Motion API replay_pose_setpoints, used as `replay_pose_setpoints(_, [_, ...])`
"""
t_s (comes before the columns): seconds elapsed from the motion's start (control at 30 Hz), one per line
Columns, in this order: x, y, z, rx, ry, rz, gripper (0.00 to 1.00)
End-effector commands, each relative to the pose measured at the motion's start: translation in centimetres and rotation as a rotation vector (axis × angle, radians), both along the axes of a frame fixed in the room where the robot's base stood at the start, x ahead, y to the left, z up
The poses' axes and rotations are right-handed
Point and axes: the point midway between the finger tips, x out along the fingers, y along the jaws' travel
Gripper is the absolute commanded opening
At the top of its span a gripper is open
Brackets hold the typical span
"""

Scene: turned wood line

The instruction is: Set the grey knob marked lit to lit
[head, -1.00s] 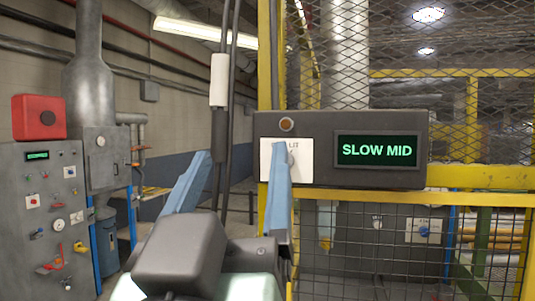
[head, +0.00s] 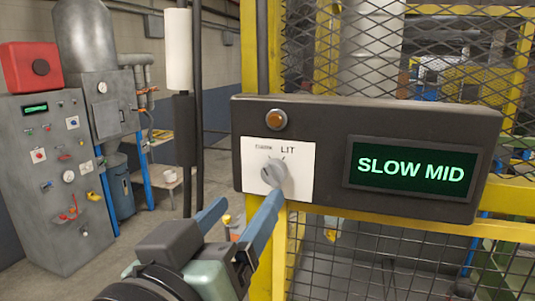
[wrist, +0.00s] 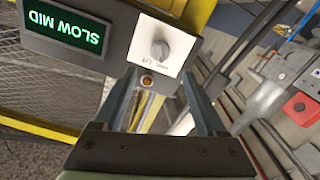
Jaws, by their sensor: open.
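The grey knob (head: 274,174) sits on a white plate (head: 305,185) on the dark control box. LIT is printed above it to the right, with a smaller faint label to the left. I cannot tell exactly which way its pointer is turned. My gripper (head: 246,204) is open and empty, below and in front of the plate. Its right blue finger overlaps the plate's lower edge in the head view. In the wrist view the knob (wrist: 160,49) shows whole, just beyond the open fingertips (wrist: 158,75), not between them.
The box bears an amber lamp (head: 276,120) and a display (head: 411,171) reading SLOW MID. Yellow posts and mesh (head: 350,255) stand behind and below it. A grey cabinet (head: 48,170) with a red box on top (head: 30,67) stands at the left. Open floor lies between.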

Motion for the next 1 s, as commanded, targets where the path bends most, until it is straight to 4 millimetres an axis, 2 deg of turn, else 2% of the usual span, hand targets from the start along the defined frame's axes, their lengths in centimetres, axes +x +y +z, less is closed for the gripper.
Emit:
replay_pose_setpoints(0.03, [1.2,-0.6,0.2,0.0,0.004,-0.007,0.74])
replay_pose_setpoints(0.2, [4.6,-1.6,0.2,0.002,0.005,-0.004,0.74])
replay_pose_setpoints(0.4, [7.4,-2.5,0.1,0.002,0.002,-0.002,0.74])
replay_pose_setpoints(0.6, [8.5,-2.9,-0.1,0.004,-0.001,-0.001,0.74])
replay_pose_setpoints(0.87, [8.5,-2.8,-0.1,0.004,-0.001,0.0,0.74])
replay_pose_setpoints(1.0, [8.5,-2.8,-0.1,0.003,-0.001,0.0,0.49])
